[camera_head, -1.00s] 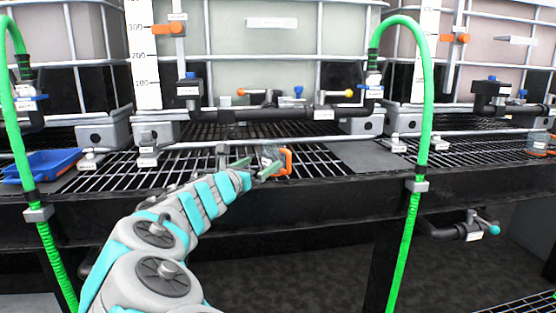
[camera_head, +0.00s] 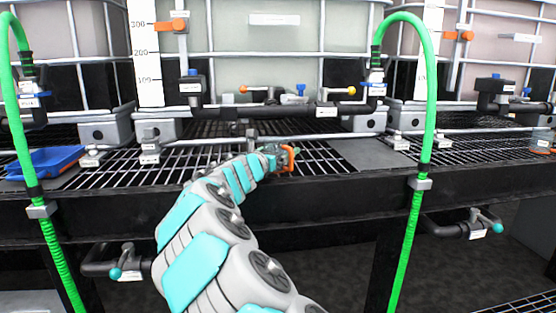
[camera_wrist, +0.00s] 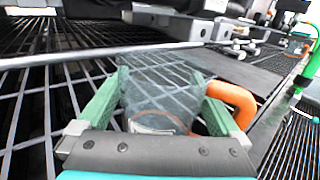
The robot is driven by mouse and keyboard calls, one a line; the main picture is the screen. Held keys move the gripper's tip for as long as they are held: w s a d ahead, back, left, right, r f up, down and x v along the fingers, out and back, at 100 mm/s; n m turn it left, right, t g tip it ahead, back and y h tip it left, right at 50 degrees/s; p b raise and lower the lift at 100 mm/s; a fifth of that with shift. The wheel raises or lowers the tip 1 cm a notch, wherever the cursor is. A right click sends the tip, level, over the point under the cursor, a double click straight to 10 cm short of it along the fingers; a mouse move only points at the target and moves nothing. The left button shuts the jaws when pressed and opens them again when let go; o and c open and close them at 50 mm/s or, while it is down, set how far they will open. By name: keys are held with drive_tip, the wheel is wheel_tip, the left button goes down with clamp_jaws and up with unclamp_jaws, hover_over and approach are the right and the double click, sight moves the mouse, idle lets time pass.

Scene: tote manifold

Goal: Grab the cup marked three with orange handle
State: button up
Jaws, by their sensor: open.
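A clear cup (camera_wrist: 160,92) with an orange handle (camera_wrist: 235,102) stands on the black grate; its label is too small to read. In the head view, the cup (camera_head: 276,150) is partly hidden by my gripper (camera_head: 268,155), and its orange handle (camera_head: 290,158) shows at the right. In the wrist view, my gripper (camera_wrist: 165,90) is open, with one green finger on each side of the cup. The handle sticks out past the right finger. I cannot tell whether either finger touches the cup.
A grey rail (camera_head: 320,136) runs behind the cup. A green hose (camera_head: 425,120) hangs to the right. A blue tray (camera_head: 48,162) lies at the left. Another clear cup with orange (camera_head: 541,140) stands at the far right. A black beam (camera_head: 330,195) edges the grate.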

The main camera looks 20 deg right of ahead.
drive_tip(key=c, duration=1.2)
drive_tip(key=shift+o, duration=0.2)
drive_tip(key=shift+r, duration=0.1)
